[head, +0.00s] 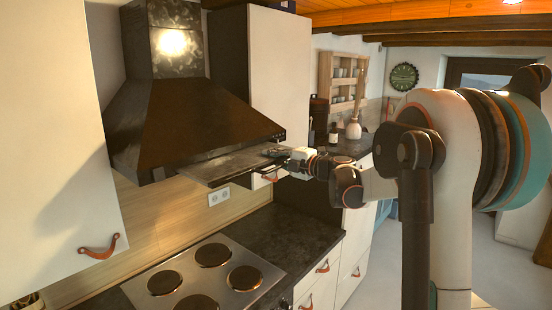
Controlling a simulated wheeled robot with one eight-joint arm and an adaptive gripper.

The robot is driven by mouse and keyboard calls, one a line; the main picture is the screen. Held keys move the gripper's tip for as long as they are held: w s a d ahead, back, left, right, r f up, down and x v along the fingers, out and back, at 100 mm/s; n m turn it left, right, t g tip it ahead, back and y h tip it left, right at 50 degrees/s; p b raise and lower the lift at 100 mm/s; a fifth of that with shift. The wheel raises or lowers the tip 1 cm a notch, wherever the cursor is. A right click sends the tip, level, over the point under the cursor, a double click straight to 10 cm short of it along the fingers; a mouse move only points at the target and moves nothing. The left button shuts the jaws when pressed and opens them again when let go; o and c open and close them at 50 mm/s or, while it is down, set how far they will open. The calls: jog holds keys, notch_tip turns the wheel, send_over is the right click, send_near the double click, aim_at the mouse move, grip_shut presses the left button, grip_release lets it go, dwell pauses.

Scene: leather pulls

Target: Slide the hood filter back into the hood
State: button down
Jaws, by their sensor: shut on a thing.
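The range hood (185,115) is dark, with a sloped canopy and a chimney, mounted on the wall between two cabinets. The hood filter (222,166) is a flat grey panel at the hood's underside. It sticks out past the lower front edge toward the right, with its far part under or inside the hood, hidden from view. My gripper (274,154) is shut on the filter's outer edge at the right. The fingertips are small and partly hidden by the wrist, so their exact contact is hard to see.
A cooktop with several round burners (205,282) lies below on the dark counter (300,238). A white cabinet (55,150) with a leather pull is at left; another (265,60) stands right of the hood. A bottle and vase stand farther back.

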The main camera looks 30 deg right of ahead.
aim_at(285, 159)
jog(key=shift+x, duration=1.65)
jog(key=c, duration=1.7)
grip_release()
jog(key=shift+o, duration=0.2)
jog(key=shift+b+v, duration=0.5)
jog(key=shift+v, duration=5.55)
